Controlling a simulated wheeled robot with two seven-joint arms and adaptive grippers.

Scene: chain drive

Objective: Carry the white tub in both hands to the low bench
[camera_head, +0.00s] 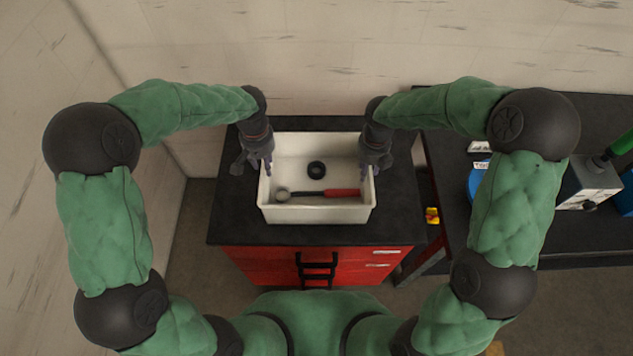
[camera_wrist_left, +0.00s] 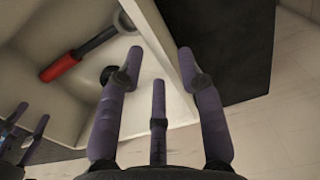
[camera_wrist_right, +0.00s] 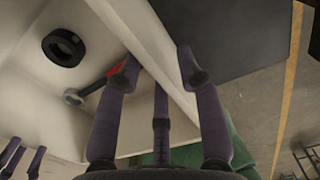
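The white tub (camera_head: 317,214) stands on the black top of a red cabinet. It holds a black ring (camera_head: 316,169) and a tool with a red handle (camera_head: 342,193) and a round grey end. My left gripper (camera_head: 263,168) is at the tub's left wall, and my right gripper (camera_head: 369,168) is at its right wall. In the left wrist view the open fingers (camera_wrist_left: 160,62) straddle the wall, one inside and one outside, with gaps showing. In the right wrist view the open fingers (camera_wrist_right: 158,68) straddle the opposite wall likewise.
The red cabinet (camera_head: 260,262) has a black top (camera_head: 400,220) with some bare room around the tub. A dark bench (camera_head: 530,235) to the right carries a grey machine (camera_head: 588,184) and blue items. A wall stands close behind and at left.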

